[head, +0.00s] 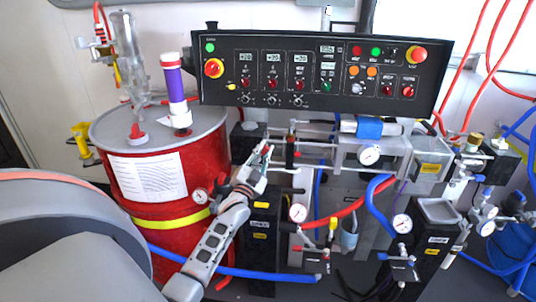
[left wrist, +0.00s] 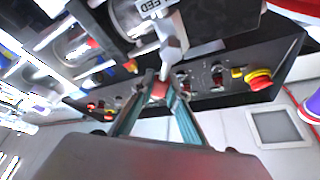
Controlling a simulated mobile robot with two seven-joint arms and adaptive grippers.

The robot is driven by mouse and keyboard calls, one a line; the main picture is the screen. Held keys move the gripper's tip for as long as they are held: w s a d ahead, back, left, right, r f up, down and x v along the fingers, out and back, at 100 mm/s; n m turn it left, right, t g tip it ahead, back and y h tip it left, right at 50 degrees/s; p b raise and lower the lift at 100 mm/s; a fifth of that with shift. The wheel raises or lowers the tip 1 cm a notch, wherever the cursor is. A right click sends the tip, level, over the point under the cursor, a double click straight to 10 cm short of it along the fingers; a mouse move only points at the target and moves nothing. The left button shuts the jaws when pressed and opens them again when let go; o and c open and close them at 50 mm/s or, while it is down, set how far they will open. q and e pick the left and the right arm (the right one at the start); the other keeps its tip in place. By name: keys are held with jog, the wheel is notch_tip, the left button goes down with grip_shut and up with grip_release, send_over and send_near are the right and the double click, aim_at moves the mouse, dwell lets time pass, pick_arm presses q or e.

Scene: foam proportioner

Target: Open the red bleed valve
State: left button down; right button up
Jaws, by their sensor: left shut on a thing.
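My left gripper (head: 264,150) reaches up from the lower left, in front of the pipework below the black control panel. In the left wrist view its two fingers (left wrist: 160,92) are closed on the red bleed valve's red part (left wrist: 159,89), at the end of a light grey metal piece (left wrist: 171,42). A white label with the letters "EED" (left wrist: 154,5) shows just beyond. In the head view I cannot clearly make out the valve at the fingertips. My right gripper is in neither view.
The black control panel (head: 315,100) with buttons and switches stands close above the gripper. A red drum (head: 195,165) stands to the left. Gauges such as this one (head: 369,154), a blue hose (head: 375,200) and a red hose (head: 345,212) crowd the right.

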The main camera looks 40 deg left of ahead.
pick_arm(q)
jog(key=n, duration=0.1)
jog(key=a+n+y, duration=0.1)
jog(key=n, duration=0.1)
jog(key=s+r+n+y, duration=0.1)
jog(key=n, duration=0.1)
jog(key=shift+a, duration=0.2)
jog(key=shift+s+a+n+g+y+p, duration=0.2)
jog(key=shift+n+y, duration=0.3)
jog(key=shift+n, duration=0.4)
jog(key=shift+s+a+n+g+y+p, duration=0.1)
jog(key=shift+a+n+g+y+p, duration=0.3)
jog(key=shift+n, duration=0.5)
jog(key=shift+s+a+n+g+y+p, duration=0.15)
jog(key=shift+n+y, duration=0.45)
jog(key=shift+n, duration=0.3)
jog(key=c, duration=2)
grip_release()
jog(key=shift+a, duration=0.1)
jog(key=shift+o, duration=0.2)
